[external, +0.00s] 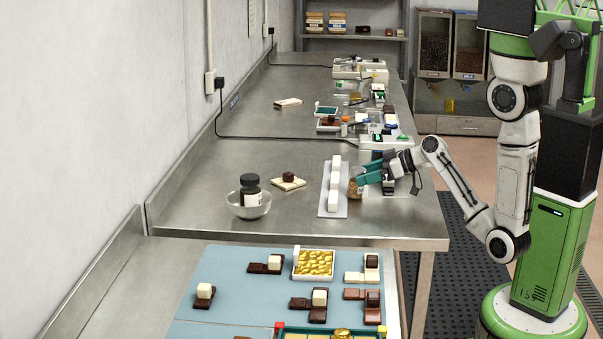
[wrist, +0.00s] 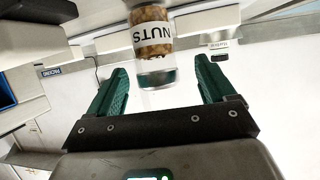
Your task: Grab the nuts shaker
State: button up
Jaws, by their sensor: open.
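The nuts shaker is a clear jar of brown bits with a white label reading NUTS. In the wrist view the nuts shaker (wrist: 153,45) stands between and just beyond my two green fingers. My gripper (wrist: 160,82) is open, with a finger on each side of the shaker and a visible gap to each. In the external view the shaker (external: 355,187) stands on the steel table at the tips of my gripper (external: 362,177).
A white tray (external: 322,211) with several white blocks lies just left of the shaker. A machine (external: 378,145) stands behind my gripper.

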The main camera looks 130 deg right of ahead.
aim_at(351, 179)
jog(key=shift+s+p+x, duration=0.2)
jog(key=shift+p+x, duration=0.4)
jog(key=shift+x, duration=2.05)
jog(key=shift+d+f, duration=0.1)
jog(key=shift+c, duration=0.4)
jog(key=c, duration=1)
